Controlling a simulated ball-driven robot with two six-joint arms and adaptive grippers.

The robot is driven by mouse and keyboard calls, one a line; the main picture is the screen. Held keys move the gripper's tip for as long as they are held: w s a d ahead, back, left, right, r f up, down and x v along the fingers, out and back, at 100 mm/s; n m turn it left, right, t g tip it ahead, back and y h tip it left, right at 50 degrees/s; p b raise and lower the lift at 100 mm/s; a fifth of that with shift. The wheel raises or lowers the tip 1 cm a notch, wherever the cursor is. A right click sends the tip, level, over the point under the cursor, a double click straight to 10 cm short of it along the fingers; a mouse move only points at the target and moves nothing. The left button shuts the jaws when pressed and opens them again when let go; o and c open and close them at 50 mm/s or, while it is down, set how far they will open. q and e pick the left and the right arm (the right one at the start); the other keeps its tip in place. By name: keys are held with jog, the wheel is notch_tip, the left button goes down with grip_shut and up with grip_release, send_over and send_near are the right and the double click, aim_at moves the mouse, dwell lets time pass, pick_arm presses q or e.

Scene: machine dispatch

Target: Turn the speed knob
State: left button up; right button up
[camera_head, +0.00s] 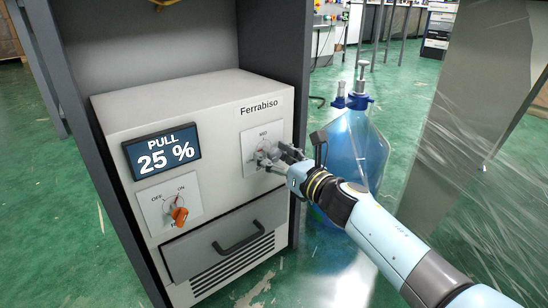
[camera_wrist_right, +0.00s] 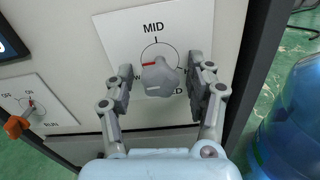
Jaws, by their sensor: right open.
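The grey speed knob (camera_wrist_right: 161,79) sits on a white plate (camera_wrist_right: 117,35) marked MID, on the front of the white machine (camera_head: 190,99). Its red mark points left in the right wrist view. The other labels on the plate are partly covered. My right gripper (camera_wrist_right: 160,84) is open, with one finger on each side of the knob. I cannot tell whether the fingers touch it. In the head view my right gripper (camera_head: 275,156) is at the plate and mostly hides the knob. The display (camera_head: 162,151) reads PULL 25 %. My left gripper is not in view.
An orange switch (camera_head: 179,213) with OFF and ON marks is at the machine's lower left, above a drawer handle (camera_head: 238,239). A dark cabinet frame surrounds the machine.

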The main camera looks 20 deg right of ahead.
grip_shut()
dwell(0.4)
